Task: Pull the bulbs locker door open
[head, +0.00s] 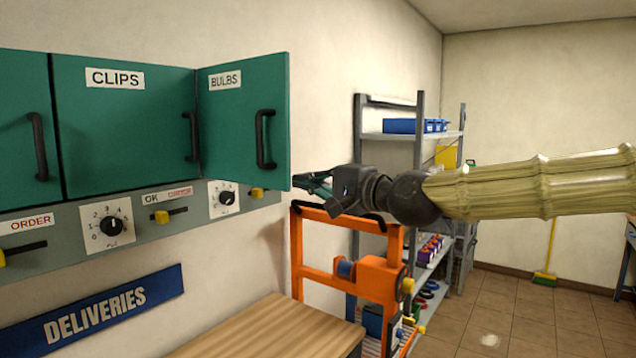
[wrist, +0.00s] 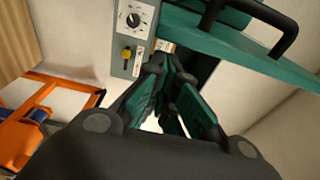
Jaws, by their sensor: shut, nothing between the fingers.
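The green bulbs locker door (head: 240,130), labelled BULBS, stands swung out from the locker row, with its left edge by the clips door. Its black bar handle (head: 265,140) is near the free right edge. My gripper (head: 308,183) is at the lower right corner of this door, off the handle, with its fingers shut and empty. In the wrist view the fingers (wrist: 172,92) point up toward the locker. The door (wrist: 240,48) and its handle (wrist: 278,32) show at upper right. Whether the fingers touch the door cannot be told.
The closed CLIPS door (head: 120,125) is to the left. A grey panel (head: 185,208) with knobs and sliders runs below the lockers. An orange frame (head: 350,270) stands under my gripper, beside a wooden bench top (head: 275,328). A shelf rack (head: 420,135) is behind.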

